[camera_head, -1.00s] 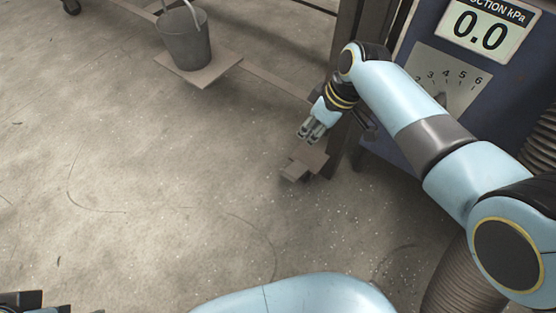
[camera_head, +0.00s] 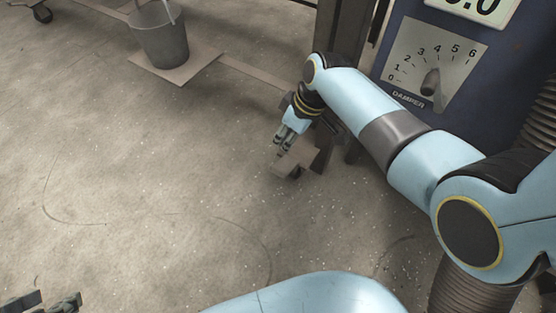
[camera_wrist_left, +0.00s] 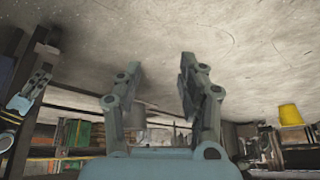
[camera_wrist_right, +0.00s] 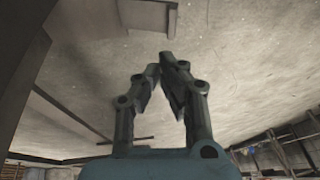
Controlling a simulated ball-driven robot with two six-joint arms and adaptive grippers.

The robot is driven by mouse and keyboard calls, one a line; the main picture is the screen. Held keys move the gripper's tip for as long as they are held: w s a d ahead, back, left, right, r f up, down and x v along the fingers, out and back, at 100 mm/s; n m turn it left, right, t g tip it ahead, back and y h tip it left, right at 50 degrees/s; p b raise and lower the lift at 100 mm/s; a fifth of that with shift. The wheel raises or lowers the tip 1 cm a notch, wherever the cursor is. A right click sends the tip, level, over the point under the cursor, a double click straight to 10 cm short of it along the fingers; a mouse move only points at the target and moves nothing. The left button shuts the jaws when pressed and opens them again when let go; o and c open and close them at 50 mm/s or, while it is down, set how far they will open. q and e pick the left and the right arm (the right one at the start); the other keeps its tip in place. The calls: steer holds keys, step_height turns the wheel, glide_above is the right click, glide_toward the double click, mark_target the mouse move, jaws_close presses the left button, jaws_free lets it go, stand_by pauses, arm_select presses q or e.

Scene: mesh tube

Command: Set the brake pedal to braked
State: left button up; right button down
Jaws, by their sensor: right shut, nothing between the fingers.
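The brake pedal (camera_head: 297,158) is a brown-grey plate low beside the foot of a dark upright post. My right gripper (camera_head: 280,150) is shut and empty, pointing down at the pedal's left edge. Whether it touches the pedal cannot be told. In the right wrist view its fingertips (camera_wrist_right: 163,62) meet, and a brown plate (camera_wrist_right: 150,16), probably the pedal, is beyond them at the top, with a visible gap in the picture. My left gripper (camera_head: 50,303) is at the bottom left corner, far from the pedal; in the left wrist view its fingers (camera_wrist_left: 160,68) are apart and empty.
A blue cabinet (camera_head: 510,65) with a damper dial (camera_head: 430,65) stands right of the post (camera_head: 343,35). A grey bucket (camera_head: 160,42) stands on a plate (camera_head: 203,62) joined to a floor beam (camera_head: 255,72). The concrete floor at left is clear.

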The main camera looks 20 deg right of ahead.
mark_target(281, 166)
steer(key=b+x, duration=0.1)
steer(key=x, duration=0.2)
steer(key=shift+s+d+b, duration=0.1)
steer(key=shift+s+b, duration=0.05)
steer(key=shift+b, duration=0.15)
steer(key=shift+s+f, duration=0.1)
steer(key=shift+f, duration=0.3)
steer(key=shift+s+a+f+b, duration=0.1)
steer(key=shift+a+f+b, duration=0.1)
steer(key=shift+f+b, duration=0.3)
steer(key=shift+s+a+f+b, duration=0.15)
steer(key=shift+a+f+b, duration=0.05)
steer(key=shift+f+b, duration=0.25)
arm_select(q)
steer(key=shift+s+d+f+t+b, duration=0.1)
steer(key=shift+d+f+t+b, duration=0.05)
steer(key=shift+f+t, duration=1.25)
steer(key=shift+s+d+f+t+b, duration=0.1)
steer(key=shift+f+t+b, duration=0.05)
steer(key=shift+f+t, duration=1.2)
arm_select(e)
steer(key=shift+a+f, duration=0.15)
steer(key=shift+f, duration=0.1)
arm_select(q)
steer(key=shift+a+r, duration=0.1)
steer(key=shift+r, duration=0.1)
